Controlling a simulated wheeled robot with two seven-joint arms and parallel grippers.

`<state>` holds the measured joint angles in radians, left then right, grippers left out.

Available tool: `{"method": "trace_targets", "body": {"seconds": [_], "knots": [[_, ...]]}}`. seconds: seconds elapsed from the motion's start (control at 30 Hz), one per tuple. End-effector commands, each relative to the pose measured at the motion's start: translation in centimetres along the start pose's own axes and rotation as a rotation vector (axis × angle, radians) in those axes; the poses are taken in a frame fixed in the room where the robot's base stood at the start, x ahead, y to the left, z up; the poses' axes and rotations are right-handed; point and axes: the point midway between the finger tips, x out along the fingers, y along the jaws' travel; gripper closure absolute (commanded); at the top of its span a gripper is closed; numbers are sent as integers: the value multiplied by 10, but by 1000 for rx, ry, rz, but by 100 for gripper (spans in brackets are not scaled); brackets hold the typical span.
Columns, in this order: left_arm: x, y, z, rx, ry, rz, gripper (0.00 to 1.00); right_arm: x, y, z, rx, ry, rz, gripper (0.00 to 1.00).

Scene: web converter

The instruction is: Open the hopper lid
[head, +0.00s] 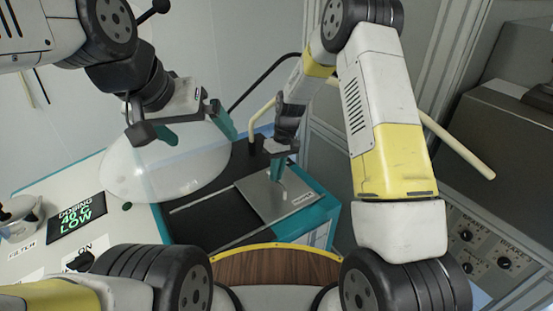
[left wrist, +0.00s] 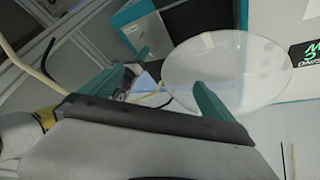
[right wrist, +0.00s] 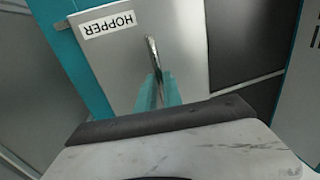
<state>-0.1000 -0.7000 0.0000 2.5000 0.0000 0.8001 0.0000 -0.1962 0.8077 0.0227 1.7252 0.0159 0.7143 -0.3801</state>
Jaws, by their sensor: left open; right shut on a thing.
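The hopper lid (head: 262,200) is a flat grey metal plate on the teal-edged machine. Its HOPPER label also shows in the right wrist view, on the lid (right wrist: 187,30). A slim metal handle (right wrist: 152,52) stands up from the lid. My right gripper (head: 279,168) is at the lid, and its teal fingers (right wrist: 158,92) are shut on the lower part of the handle. My left gripper (head: 198,130) is open and empty, its fingers apart above a clear dome (head: 160,172). The dome also shows beyond the fingers in the left wrist view (left wrist: 235,65).
A dark surface (head: 195,215) with two thin rails lies left of the lid. A display panel (head: 77,217) reading DOSING 40 C LOW and an ON knob (head: 80,261) are at the left. A pale yellow rail (head: 455,143) and grey cabinets stand at the right.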

Motion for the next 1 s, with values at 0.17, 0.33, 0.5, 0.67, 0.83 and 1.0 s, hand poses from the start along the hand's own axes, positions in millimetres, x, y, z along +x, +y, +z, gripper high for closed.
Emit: {"method": "trace_targets", "body": {"seconds": [0.17, 0.33, 0.5, 0.67, 0.83, 1.0], "knots": [[0, 0, 0, 0, 0, 0, 0, 0, -6, 0, -1, 0, 0, 100], [0, 0, 0, 0, 0, 0, 0, 8, -44, 0, -6, -2, -1, 100], [0, 0, 0, 0, 0, 0, 0, 18, -92, 0, -7, -2, -1, 100], [0, 0, 0, 0, 0, 0, 0, 23, -119, 0, -4, -1, 0, 100], [0, 0, 0, 0, 0, 0, 0, 25, -126, 0, 0, 1, 0, 100], [0, 0, 0, 0, 0, 0, 0, 25, -126, 0, 0, 1, 0, 100]]}}
